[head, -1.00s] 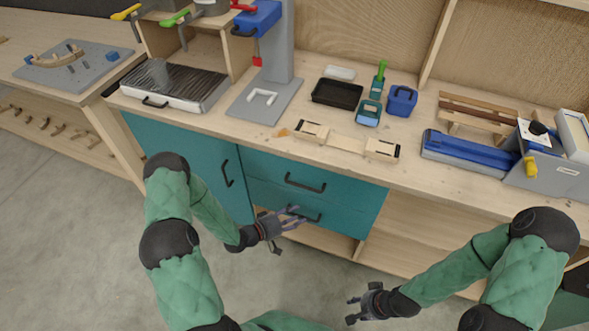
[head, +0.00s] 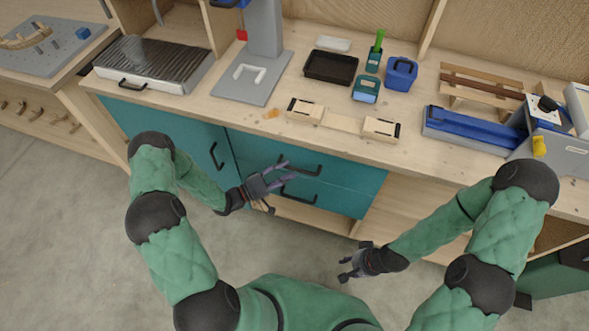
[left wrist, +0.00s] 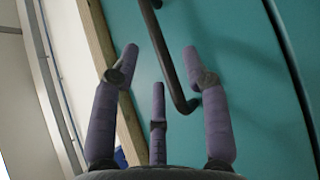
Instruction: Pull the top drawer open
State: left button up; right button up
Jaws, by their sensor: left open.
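The teal top drawer (head: 350,172) is shut, with a black bar handle (head: 308,170) on its front. The shut lower drawer (head: 345,200) below it has a similar handle (head: 302,196). My left gripper (head: 288,171) is open and empty in front of the drawers, its fingers overlapping the left part of the top handle in the head view. In the left wrist view the spread purple fingers (left wrist: 160,70) are around a black handle (left wrist: 170,60) on a teal front, not closed on it. Which drawer that is, I cannot tell for sure. My right gripper (head: 350,262) is open and empty, low and right.
A teal cupboard door (head: 190,140) with its own handle is left of the drawers. The wooden worktop (head: 240,115) above holds a black tray (head: 331,67), a blue box (head: 401,73) and wooden pieces. Open shelving lies to the right; the floor in front is clear.

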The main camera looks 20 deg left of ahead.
aim_at(295, 169)
pick_arm(q)
jog(key=shift+x, duration=1.7)
grip_shut()
